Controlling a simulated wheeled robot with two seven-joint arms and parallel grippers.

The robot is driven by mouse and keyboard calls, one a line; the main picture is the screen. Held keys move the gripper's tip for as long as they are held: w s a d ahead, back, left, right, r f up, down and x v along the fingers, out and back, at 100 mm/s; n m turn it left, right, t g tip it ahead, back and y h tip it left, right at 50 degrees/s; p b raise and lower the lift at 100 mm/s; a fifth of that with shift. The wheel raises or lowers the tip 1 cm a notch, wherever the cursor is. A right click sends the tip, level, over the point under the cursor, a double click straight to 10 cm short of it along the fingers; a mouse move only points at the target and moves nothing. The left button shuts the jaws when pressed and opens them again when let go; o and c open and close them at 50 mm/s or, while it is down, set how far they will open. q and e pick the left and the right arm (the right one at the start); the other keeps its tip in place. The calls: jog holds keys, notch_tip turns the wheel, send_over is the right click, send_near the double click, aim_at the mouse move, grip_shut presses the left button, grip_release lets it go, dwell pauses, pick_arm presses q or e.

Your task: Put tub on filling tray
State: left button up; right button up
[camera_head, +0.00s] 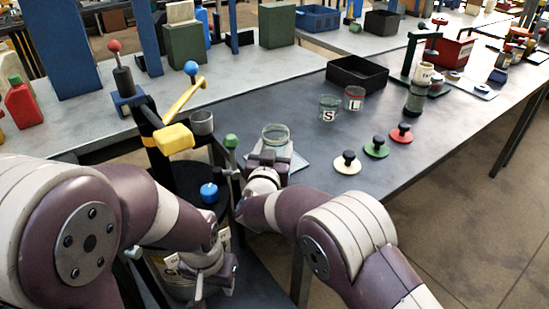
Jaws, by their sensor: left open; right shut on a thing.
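The tub (276,133) is a clear greenish open-topped jar near the dark table's left edge. My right gripper (268,158) is shut on it from the near side and hides its lower part. A pale flat plate, apparently the filling tray (299,163), shows just under and to the right of the tub. I cannot tell whether the tub touches it. My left gripper (208,279) is open and low at the bottom of the view, beside a labelled metal container (167,272), with nothing seen in its jaws.
Jars marked S (328,108) and L (354,98) stand behind. Cream (347,163), green (376,148) and red (401,134) knobbed lids lie to the right. A black stand with a yellow lever (176,139) rises on the left. A black tray (357,73) is further back.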

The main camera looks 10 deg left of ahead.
jog(key=shift+f, duration=0.7)
jog(key=shift+f, duration=0.35)
jog(key=o, duration=1.2)
jog(key=shift+c, duration=0.2)
